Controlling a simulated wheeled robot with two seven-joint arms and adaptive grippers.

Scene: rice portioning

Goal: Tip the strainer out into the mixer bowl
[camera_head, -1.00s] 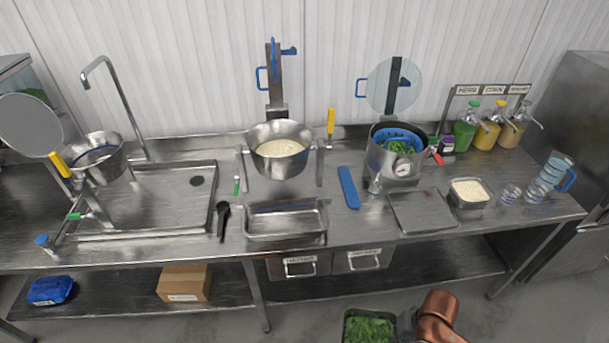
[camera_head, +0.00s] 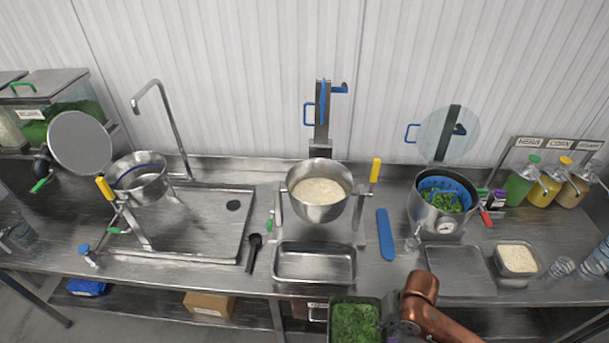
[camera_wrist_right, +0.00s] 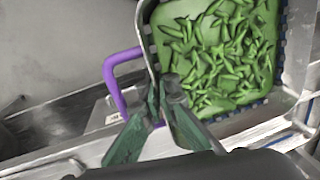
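A blue strainer (camera_head: 430,184) with green pieces in it sits inside a steel pot (camera_head: 436,225) with a dial, at right on the counter. A steel bowl (camera_head: 318,212) with pale, rice-like contents stands at centre in a frame with a yellow lever; it looks like the mixer bowl. My right gripper (camera_head: 398,325) is at the counter's front edge, apart from both. It is shut on the rim of a container (camera_head: 330,308) full of green pieces. The right wrist view shows the fingers (camera_wrist_right: 163,95) at the container's near rim (camera_wrist_right: 150,50). My left gripper is not in view.
An empty steel tray (camera_head: 315,280) lies before the bowl. A flat tray (camera_head: 462,270), a box of pale grains (camera_head: 516,258) and sauce bottles (camera_head: 545,188) stand at right. A sink (camera_head: 200,225) and another bowl (camera_head: 140,180) are at left. A purple handle (camera_wrist_right: 115,75) shows in the wrist view.

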